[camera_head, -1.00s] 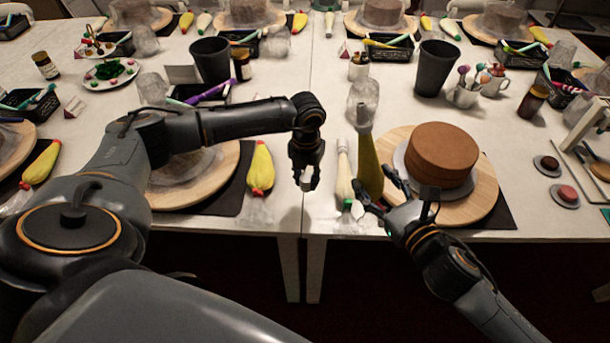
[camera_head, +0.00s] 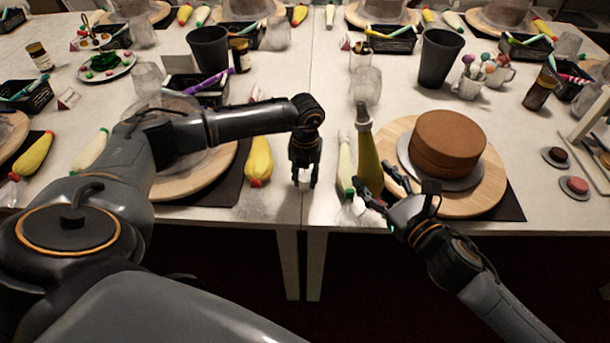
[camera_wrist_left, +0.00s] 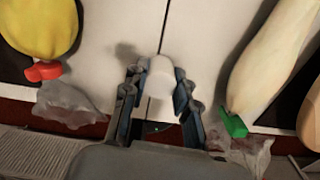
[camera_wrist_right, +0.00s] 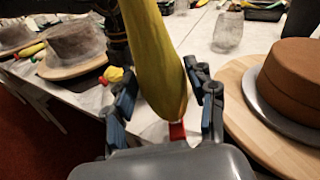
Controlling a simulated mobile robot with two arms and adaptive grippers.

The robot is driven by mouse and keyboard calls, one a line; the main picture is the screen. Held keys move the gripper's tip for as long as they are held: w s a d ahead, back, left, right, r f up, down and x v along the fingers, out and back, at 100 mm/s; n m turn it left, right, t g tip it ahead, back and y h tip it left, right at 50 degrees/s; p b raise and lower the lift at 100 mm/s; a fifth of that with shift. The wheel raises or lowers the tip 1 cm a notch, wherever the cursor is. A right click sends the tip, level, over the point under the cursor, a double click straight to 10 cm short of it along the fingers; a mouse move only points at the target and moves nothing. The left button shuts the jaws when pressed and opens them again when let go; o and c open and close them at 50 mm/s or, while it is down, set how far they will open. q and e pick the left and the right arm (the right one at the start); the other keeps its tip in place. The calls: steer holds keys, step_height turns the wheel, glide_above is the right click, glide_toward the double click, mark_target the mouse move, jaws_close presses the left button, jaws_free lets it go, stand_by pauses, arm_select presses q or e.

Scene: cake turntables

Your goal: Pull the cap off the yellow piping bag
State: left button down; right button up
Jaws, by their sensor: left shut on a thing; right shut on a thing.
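A yellow piping bag (camera_head: 369,155) stands upright, narrow end down, over the right table's front part. My right gripper (camera_head: 374,186) is shut on it near its lower end. The right wrist view shows the bag (camera_wrist_right: 160,60) between my fingers, with its red cap (camera_wrist_right: 178,130) just below them. My left gripper (camera_head: 305,184) points down over the gap between the tables. It is shut on a small white thing, seen in the left wrist view (camera_wrist_left: 162,72); I cannot tell what it is. My left gripper is apart from the yellow bag and its red cap.
A white piping bag with a green cap (camera_wrist_left: 233,124) lies between my grippers. Another yellow bag (camera_head: 259,160) with a red cap lies left. A brown cake (camera_head: 447,142) on a wooden turntable stands close right. Crumpled clear wrap lies at the table edge.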

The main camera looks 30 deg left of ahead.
mark_target(376, 163)
arm_select(q)
steer(key=shift+f, duration=0.45)
arm_select(e)
steer(key=shift+f, duration=0.25)
arm_select(q)
steer(key=c, duration=1)
jaws_free()
steer(key=shift+o, duration=0.2)
steer(key=shift+r, duration=0.15)
arm_select(e)
steer(key=shift+r, duration=0.1)
arm_select(q)
steer(key=shift+r+p, duration=2.15)
steer(key=shift+r, duration=0.8)
arm_select(e)
steer(key=shift+r, duration=2.25)
steer(key=shift+o, duration=0.4)
steer(key=shift+c, duration=0.6)
